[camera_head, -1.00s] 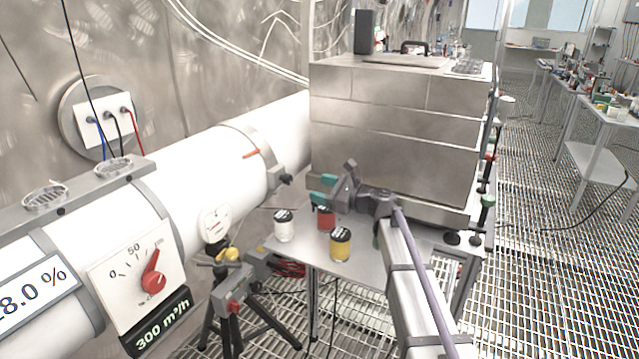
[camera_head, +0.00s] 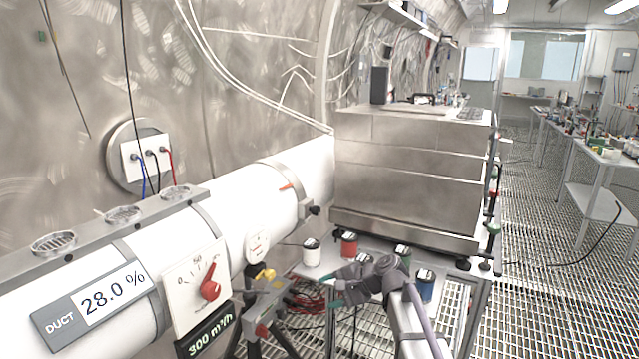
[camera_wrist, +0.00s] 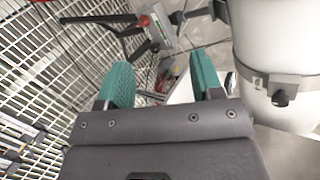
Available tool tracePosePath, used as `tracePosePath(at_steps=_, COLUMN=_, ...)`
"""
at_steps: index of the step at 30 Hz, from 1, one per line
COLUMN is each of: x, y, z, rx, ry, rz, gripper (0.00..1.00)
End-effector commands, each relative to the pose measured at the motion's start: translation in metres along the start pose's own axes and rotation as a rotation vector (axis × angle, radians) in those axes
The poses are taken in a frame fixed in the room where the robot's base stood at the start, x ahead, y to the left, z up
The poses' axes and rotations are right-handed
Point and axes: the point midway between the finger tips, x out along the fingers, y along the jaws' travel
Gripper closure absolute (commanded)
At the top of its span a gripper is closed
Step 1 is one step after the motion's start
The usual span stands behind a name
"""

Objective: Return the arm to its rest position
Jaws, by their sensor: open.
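My gripper (camera_head: 338,293) is at the lower middle of the head view, with its teal fingertips pointing left. It hangs at the near edge of a small steel table (camera_head: 303,271) and covers part of it. In the wrist view my gripper (camera_wrist: 161,80) has its two teal fingers wide apart, with nothing held between them. My arm runs from the gripper down to the bottom edge of the head view.
On the table stand a white jar (camera_head: 312,254), a red jar (camera_head: 349,246), a green jar (camera_head: 402,256) and a blue jar (camera_head: 425,287). A tripod (camera_head: 266,310) and white duct (camera_head: 240,215) are at left. A steel cabinet (camera_head: 408,180) stands behind.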

Motion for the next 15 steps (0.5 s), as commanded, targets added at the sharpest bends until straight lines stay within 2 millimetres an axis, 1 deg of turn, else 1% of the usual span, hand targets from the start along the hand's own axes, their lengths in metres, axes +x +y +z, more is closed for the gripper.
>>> tracePosePath(at_steps=1, x=-0.006, y=0.023, z=0.012, rx=-0.083, ry=0.018, rz=0.080, gripper=0.40)
tracePosePath(at_steps=5, x=-0.027, y=0.088, z=0.033, rx=-0.323, ry=0.046, rz=0.343, gripper=0.40)
tracePosePath(at_steps=6, x=-0.037, y=0.109, z=0.041, rx=-0.394, ry=0.047, rz=0.435, gripper=0.40)
tracePosePath(at_steps=7, x=-0.045, y=0.125, z=0.047, rx=-0.444, ry=0.045, rz=0.506, gripper=0.40)
tracePosePath(at_steps=8, x=-0.055, y=0.141, z=0.053, rx=-0.491, ry=0.042, rz=0.578, gripper=0.40)
tracePosePath(at_steps=9, x=-0.069, y=0.162, z=0.061, rx=-0.547, ry=0.035, rz=0.674, gripper=0.40)
tracePosePath(at_steps=11, x=-0.091, y=0.191, z=0.075, rx=-0.613, ry=0.023, rz=0.814, gripper=0.40)
tracePosePath(at_steps=12, x=-0.106, y=0.208, z=0.084, rx=-0.642, ry=0.017, rz=0.902, gripper=0.40)
tracePosePath(at_steps=14, x=-0.129, y=0.233, z=0.101, rx=-0.653, ry=0.026, rz=1.017, gripper=0.40)
tracePosePath(at_steps=15, x=-0.141, y=0.248, z=0.119, rx=-0.652, ry=0.038, rz=1.049, gripper=0.40)
